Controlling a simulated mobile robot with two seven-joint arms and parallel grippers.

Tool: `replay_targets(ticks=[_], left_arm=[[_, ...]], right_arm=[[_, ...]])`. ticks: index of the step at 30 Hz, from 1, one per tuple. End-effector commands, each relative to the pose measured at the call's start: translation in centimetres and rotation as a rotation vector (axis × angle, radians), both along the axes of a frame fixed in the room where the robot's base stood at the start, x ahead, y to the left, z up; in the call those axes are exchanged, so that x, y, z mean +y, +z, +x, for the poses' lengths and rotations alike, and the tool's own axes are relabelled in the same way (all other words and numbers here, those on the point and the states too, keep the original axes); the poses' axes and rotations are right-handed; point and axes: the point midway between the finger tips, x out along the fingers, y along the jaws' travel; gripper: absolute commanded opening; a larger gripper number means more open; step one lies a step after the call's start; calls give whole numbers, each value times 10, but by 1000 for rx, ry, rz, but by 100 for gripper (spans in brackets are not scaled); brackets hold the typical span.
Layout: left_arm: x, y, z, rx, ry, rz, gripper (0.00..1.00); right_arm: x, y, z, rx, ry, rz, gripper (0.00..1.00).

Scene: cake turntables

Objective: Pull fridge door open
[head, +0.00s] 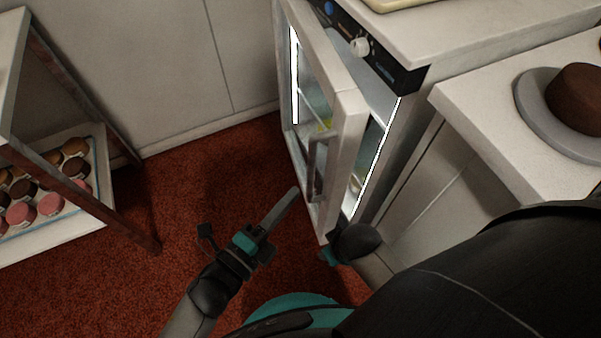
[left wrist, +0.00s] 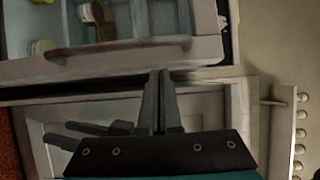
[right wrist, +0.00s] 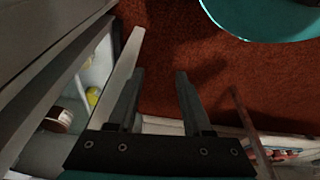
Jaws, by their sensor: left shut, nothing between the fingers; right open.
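The fridge door (head: 345,130) stands partly open, its lit interior showing through the gap. Its dark bar handle (head: 317,165) is on the outer face; the handle also shows in the left wrist view (left wrist: 110,48). My left gripper (head: 294,192) is shut and empty, its tips just left of the handle's lower part; I cannot tell whether they touch. My right gripper is open in the right wrist view (right wrist: 158,75), beside the white door edge (right wrist: 127,62), with nothing between its fingers. In the head view its fingers are hidden behind its dark wrist near the door's lower corner.
Jars (right wrist: 58,120) stand inside the fridge. A counter (head: 500,130) with a brown cake on a grey turntable (head: 530,110) is at right. A rack with a macaron tray (head: 105,165) stands at left. Red carpet (head: 200,180) lies clear between rack and door.

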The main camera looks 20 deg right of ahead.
Motion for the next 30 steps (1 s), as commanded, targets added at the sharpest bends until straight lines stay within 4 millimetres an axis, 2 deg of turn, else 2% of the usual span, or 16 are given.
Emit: replay_targets(ticks=[9,15,21,30], left_arm=[[-46,-1,30,-3,-1,-3,0],[-69,-2,45,-1,0,-1,0],[-80,-1,51,2,0,-1,0],[-81,0,51,2,0,0,0]], right_arm=[[2,23,13,-42,-1,6,50],[2,39,17,-63,-2,9,50],[3,48,19,-73,-3,11,50],[3,49,19,-75,-3,11,50]])
